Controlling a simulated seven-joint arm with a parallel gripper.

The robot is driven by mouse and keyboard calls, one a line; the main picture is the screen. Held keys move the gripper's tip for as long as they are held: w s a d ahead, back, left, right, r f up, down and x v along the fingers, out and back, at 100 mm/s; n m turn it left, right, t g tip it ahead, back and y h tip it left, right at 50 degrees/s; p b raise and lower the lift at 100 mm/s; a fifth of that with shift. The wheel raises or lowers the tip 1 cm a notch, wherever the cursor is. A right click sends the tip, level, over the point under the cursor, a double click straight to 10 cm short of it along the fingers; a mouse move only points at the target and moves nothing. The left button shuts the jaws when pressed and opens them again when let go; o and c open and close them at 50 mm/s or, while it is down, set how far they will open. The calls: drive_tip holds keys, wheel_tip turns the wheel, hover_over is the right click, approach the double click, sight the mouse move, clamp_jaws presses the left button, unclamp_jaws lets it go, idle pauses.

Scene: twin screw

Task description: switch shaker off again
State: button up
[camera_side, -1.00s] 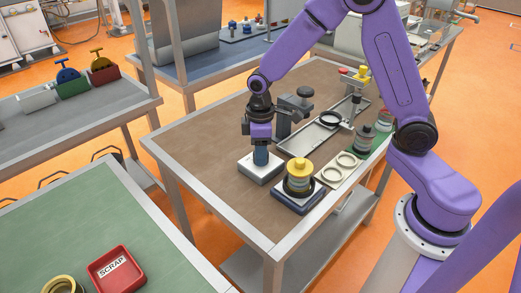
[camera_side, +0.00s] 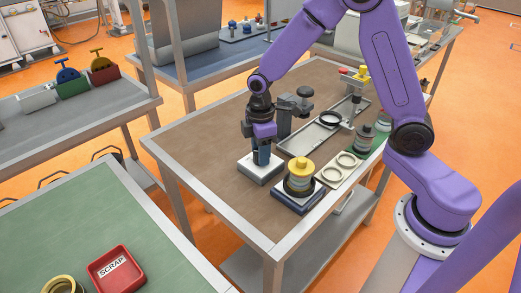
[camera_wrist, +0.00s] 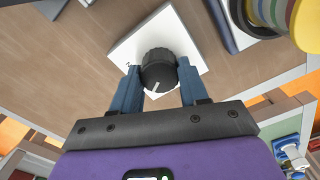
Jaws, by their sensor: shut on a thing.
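The control box, a white block with a black knob, stands on the brown table in the side view (camera_side: 258,174). In the wrist view the white box (camera_wrist: 140,40) carries the round black knob (camera_wrist: 158,65), whose white pointer line shows at its lower left. My gripper (camera_wrist: 158,85) has its two blue fingers shut on the knob, one on each side. In the side view my gripper (camera_side: 262,156) points down over the box and hides the knob. The shaker (camera_side: 299,197), a dark blue base bearing a yellow-topped sieve stack (camera_side: 300,176), stands just right of the box.
A pale plate with two rings (camera_side: 345,168) and a grey tray (camera_side: 310,140) lie behind the shaker. A dark stand (camera_side: 290,110) rises close behind my gripper. A red SCRAP bin (camera_side: 115,268) sits on the green table. The brown table's left part is clear.

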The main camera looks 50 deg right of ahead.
drive_tip(key=shift+w+a, duration=0.1)
drive_tip(key=o, duration=1.1)
drive_tip(key=shift+c, duration=0.2)
drive_tip(key=shift+r, duration=0.1)
wheel_tip(320, 180, up, 17)
drive_tip(key=shift+r, duration=0.15)
drive_tip(key=s+d+f, duration=0.1)
drive_tip(key=s+f, duration=0.2)
drive_tip(key=s, duration=1)
drive_tip(key=s+d+f, duration=0.1)
drive_tip(key=s+f, duration=0.3)
drive_tip(key=s, duration=0.9)
drive_tip(key=shift+s+d+f, duration=0.2)
drive_tip(key=shift+d, duration=0.05)
